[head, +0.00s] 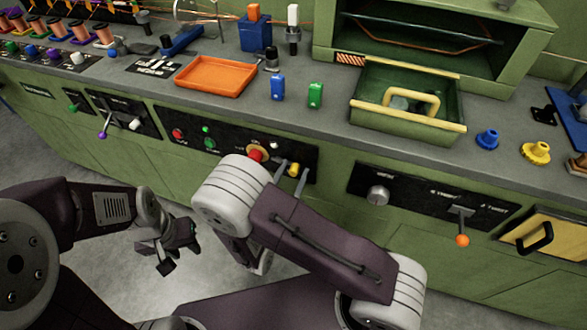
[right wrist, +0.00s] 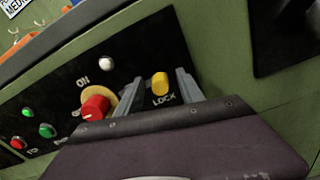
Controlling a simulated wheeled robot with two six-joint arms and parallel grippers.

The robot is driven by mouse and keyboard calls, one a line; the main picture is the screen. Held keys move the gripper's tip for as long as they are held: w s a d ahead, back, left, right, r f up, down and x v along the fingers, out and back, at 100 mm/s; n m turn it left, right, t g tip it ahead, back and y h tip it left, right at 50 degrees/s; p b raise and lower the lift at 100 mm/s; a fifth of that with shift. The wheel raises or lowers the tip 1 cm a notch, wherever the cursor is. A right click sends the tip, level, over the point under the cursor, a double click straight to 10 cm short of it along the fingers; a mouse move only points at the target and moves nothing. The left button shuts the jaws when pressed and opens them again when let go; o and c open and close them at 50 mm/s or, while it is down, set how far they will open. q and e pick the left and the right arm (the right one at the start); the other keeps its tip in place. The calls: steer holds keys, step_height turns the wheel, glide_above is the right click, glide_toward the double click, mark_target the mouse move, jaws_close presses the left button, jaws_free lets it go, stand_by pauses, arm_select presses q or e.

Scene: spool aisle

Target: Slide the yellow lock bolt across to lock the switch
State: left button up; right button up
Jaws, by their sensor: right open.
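The yellow lock bolt (right wrist: 160,83) is a short round knob above the word LOCK on a black panel (right wrist: 60,100). It also shows in the head view (head: 293,169). The red switch knob (right wrist: 95,107) sits on a yellow disc to its left, with ON printed above; in the head view it is partly behind my arm (head: 255,155). My right gripper (right wrist: 164,80) is open, one finger on each side of the yellow bolt; I cannot tell whether either finger touches it. My left gripper (head: 172,248) hangs over the floor, away from the panel; its jaw opening is unclear.
An orange-tipped lever (head: 462,240) sticks out on the right-hand panel. The floor at the left is clear.

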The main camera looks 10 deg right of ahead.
jaws_close()
stand_by(1.3)
